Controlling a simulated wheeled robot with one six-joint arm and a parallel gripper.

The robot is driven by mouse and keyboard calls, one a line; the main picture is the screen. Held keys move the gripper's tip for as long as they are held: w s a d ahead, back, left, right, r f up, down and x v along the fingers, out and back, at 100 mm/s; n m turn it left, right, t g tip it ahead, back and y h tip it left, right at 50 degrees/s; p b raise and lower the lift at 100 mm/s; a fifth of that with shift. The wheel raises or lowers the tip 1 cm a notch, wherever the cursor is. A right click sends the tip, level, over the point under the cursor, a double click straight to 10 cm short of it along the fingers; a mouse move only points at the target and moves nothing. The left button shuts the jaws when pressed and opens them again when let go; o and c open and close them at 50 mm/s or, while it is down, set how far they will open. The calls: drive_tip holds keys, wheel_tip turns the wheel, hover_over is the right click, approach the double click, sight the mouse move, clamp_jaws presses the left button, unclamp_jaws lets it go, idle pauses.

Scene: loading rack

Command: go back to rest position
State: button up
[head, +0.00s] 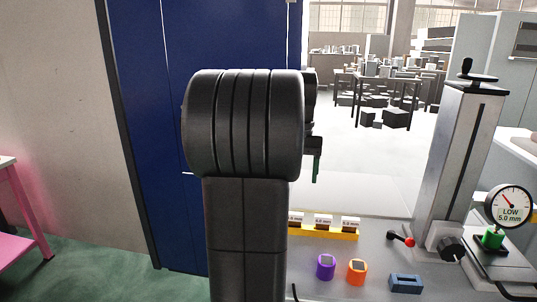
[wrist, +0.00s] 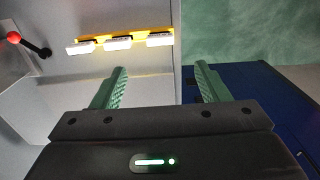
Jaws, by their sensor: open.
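My gripper (wrist: 160,85) shows in the wrist view with its two green fingers apart and nothing between them. It is raised above and away from the grey work surface. In the head view my dark arm stands upright in the middle and hides most of the gripper. Only one green finger (head: 317,160) shows at its right side.
A yellow rack (head: 325,233) with several white labels stands on the grey bench (head: 375,240). A purple piece (head: 325,267), an orange piece (head: 357,272) and a blue block (head: 406,284) sit in front. A grey column (head: 462,160) and a gauge (head: 508,207) stand right. A blue cabinet (head: 145,120) stands left.

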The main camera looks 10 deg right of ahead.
drive_tip(key=shift+f, duration=0.1)
wheel_tip(320, 180, down, 14)
drive_tip(key=shift+r+p, duration=0.15)
drive_tip(key=shift+p, duration=0.25)
drive_tip(key=shift+r, duration=0.2)
drive_tip(key=shift+r, duration=0.1)
idle(0.3)
